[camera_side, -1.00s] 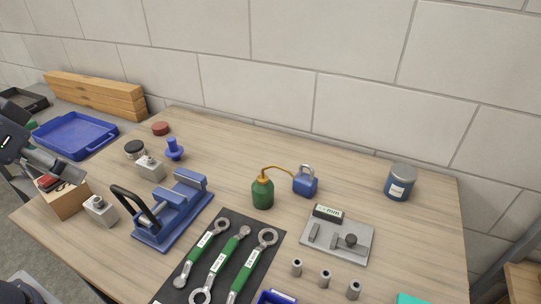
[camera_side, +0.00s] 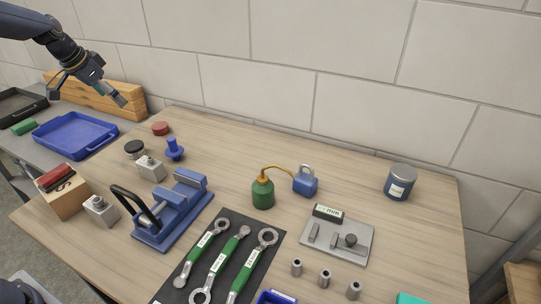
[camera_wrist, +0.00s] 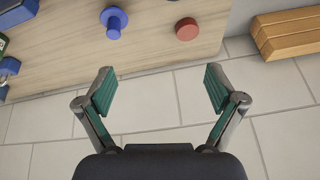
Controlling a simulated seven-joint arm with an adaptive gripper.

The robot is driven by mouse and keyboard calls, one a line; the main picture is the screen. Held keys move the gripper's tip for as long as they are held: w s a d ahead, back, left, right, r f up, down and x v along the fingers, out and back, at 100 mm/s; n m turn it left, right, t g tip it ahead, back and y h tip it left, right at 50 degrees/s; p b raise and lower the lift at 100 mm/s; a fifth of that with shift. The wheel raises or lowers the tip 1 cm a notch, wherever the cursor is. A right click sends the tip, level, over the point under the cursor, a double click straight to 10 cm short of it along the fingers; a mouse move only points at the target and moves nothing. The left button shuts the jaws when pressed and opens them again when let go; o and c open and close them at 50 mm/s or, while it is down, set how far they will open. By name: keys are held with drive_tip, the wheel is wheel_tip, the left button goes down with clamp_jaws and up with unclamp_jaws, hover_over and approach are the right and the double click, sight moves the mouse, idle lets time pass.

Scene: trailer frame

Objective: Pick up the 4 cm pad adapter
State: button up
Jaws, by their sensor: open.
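My gripper (camera_side: 121,99) is raised at the upper left in the side view. In the wrist view its green-lined fingers (camera_wrist: 159,88) are spread wide with nothing between them. I cannot tell which piece is the 4 cm pad adapter. Candidates are two grey metal blocks with round tops, one behind the blue fixture (camera_side: 150,168) and one at the left edge (camera_side: 100,209). A blue flanged piece (camera_side: 174,150) stands by the rear block; it also shows in the wrist view (camera_wrist: 114,21), beyond the fingers.
A red puck (camera_side: 160,128) and dark puck (camera_side: 134,149) lie nearby. A blue clamp fixture (camera_side: 168,225) stands in front. A wooden block (camera_side: 68,203) carries a red item. The blue tray (camera_side: 72,139) is bare; timber (camera_side: 97,95) lies behind. A green oil can (camera_side: 263,194) stands mid-table.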

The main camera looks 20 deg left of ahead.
drive_tip(key=n, duration=0.1)
approach(133, 145)
drive_tip(key=shift+g, duration=0.4)
drive_tip(key=x, duration=0.4)
drive_tip(key=shift+w+a+f, duration=0.1)
drive_tip(key=shift+w, duration=0.3)
drive_tip(key=shift+x, duration=2.9)
drive_tip(key=c, duration=1.5)
drive_tip(key=shift+c, duration=0.2)
